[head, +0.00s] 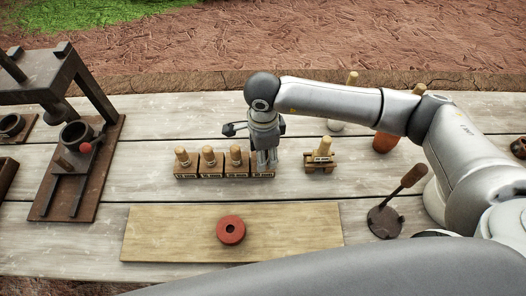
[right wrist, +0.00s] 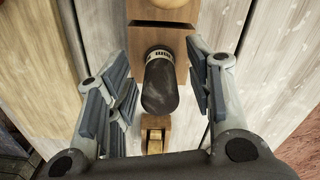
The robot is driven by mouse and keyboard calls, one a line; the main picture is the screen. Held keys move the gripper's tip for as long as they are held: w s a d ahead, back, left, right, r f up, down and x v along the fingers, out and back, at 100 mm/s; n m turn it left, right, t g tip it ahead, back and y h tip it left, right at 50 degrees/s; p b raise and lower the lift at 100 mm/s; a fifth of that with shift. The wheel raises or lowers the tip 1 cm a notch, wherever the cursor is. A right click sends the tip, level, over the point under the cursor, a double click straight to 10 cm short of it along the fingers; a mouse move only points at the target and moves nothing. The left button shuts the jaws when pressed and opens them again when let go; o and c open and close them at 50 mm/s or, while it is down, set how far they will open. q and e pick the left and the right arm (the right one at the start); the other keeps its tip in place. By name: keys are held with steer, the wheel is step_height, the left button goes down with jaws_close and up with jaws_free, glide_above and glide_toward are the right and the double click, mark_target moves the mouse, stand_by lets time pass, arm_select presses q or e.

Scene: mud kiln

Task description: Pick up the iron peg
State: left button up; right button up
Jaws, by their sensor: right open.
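The iron peg (right wrist: 160,85) is a dark, round-ended peg in the right wrist view. It stands in a labelled wooden block (right wrist: 150,40). My right gripper (head: 266,163) is open, with its fingers on either side of the peg and gaps visible between them and it. In the head view the gripper is over the right end of a row of blocks (head: 210,176), and it hides the peg there. My left gripper is not in view.
Several pale wooden pegs (head: 208,155) stand in the row, left of my gripper. A separate small stand with a peg (head: 321,155) is to the right. A board (head: 165,235) bearing a red ring (head: 231,230) lies in front. A dark press (head: 78,165) stands at left.

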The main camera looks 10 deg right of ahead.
steer(key=shift+c, duration=0.5)
jaws_close()
steer(key=shift+r, duration=0.1)
steer(key=shift+w+r, duration=0.1)
steer(key=shift+r, duration=0.4)
steer(key=s+a+r+b, duration=0.4)
steer(key=s+a+r, duration=0.4)
steer(key=s+r, duration=0.4)
steer(key=shift+b, duration=0.35)
steer(key=shift+w, duration=0.1)
